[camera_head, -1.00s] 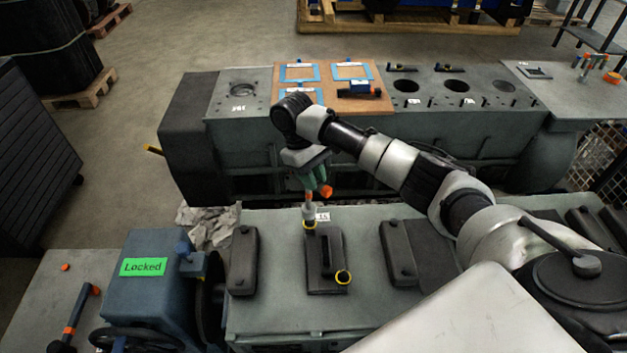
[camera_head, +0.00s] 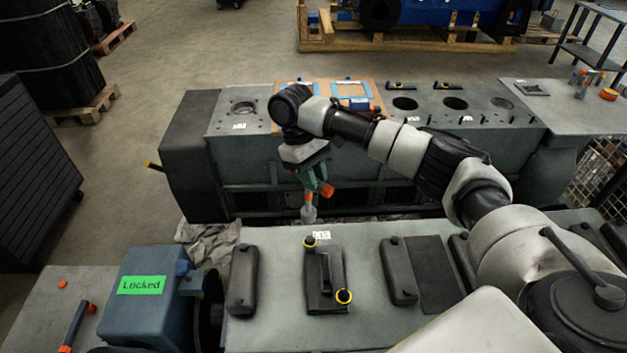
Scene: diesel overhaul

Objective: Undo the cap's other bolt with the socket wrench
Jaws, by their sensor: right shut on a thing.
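The dark cap (camera_head: 320,275) lies on the grey engine top in the middle of the head view. My right gripper (camera_head: 313,182), with green fingers, is shut on the socket wrench (camera_head: 309,212), which has orange parts and a grey socket pointing down. The socket hangs above and apart from the far ring. The fingers partly hide the wrench. My left gripper is out of view.
Dark covers (camera_head: 242,280) and (camera_head: 399,271) flank the cap. A blue box with a green "Locked" label (camera_head: 141,285) stands at the lower left. Behind is a second grey block (camera_head: 240,150) with a brown board. My right arm spans the right side.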

